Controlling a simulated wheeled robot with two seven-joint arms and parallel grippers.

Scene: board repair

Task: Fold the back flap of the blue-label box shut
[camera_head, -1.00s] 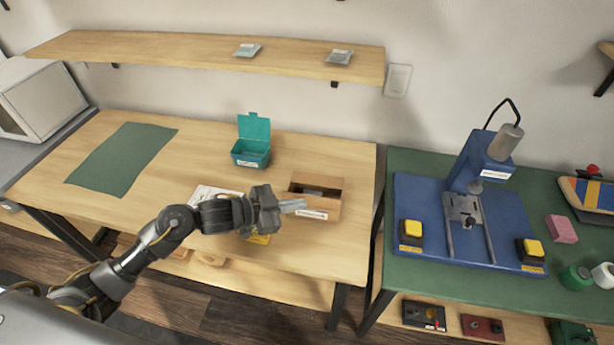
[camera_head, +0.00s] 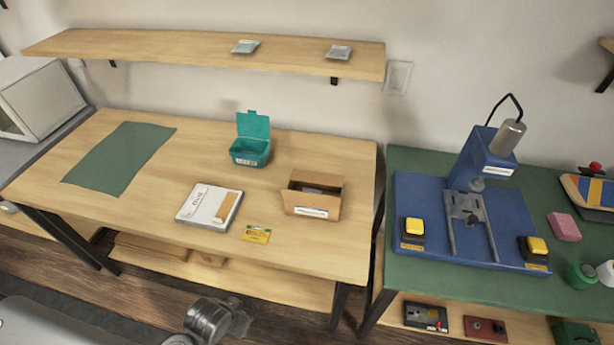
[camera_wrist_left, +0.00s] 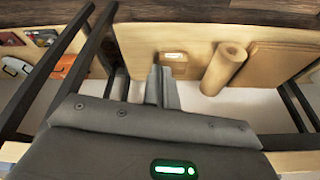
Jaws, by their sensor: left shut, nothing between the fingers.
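The cardboard box (camera_head: 308,197) stands on the right part of the wooden table, with a white label edged in blue (camera_head: 311,212) on its front. Its back flap (camera_head: 318,180) stands up along the far side, and part of the dark inside shows. My left gripper (camera_wrist_left: 161,88) is shut and empty in the left wrist view, with the lower shelf behind it. In the head view only part of my left arm shows at the bottom, well in front of the table and apart from the box; the fingertips are not clear there. My right gripper is not in view.
A teal open bin (camera_head: 250,151), a white booklet (camera_head: 209,206) and a yellow card (camera_head: 256,234) lie left of the box. A wooden wall shelf (camera_head: 200,55) hangs above. A green bench (camera_head: 400,275) with a blue press (camera_head: 480,165) stands at right.

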